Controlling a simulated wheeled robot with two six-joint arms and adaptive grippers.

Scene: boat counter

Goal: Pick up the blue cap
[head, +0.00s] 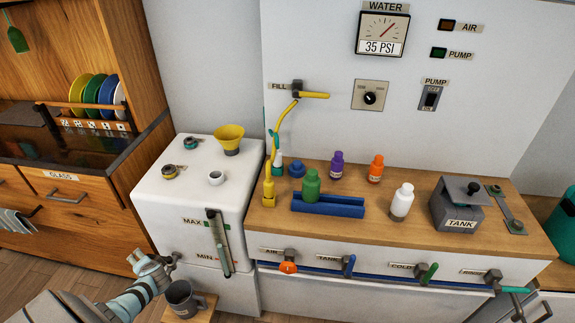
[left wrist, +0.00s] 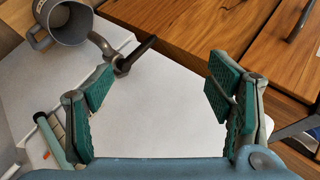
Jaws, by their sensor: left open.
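The small blue cap (head: 297,170) sits on the wooden counter, behind and left of the green bottle (head: 311,187). My left gripper (head: 155,264) is low in front of the white tank cabinet, far left of and below the cap. In the left wrist view its two green-padded fingers (left wrist: 162,88) are apart with nothing between them. The cap does not show in the left wrist view.
A blue rack (head: 328,208), purple bottle (head: 337,165), orange bottle (head: 376,169) and white bottle (head: 402,202) stand on the counter (head: 440,165). The yellow fill spout (head: 268,190) is left of the cap. A grey mug (head: 182,298) stands by my left gripper.

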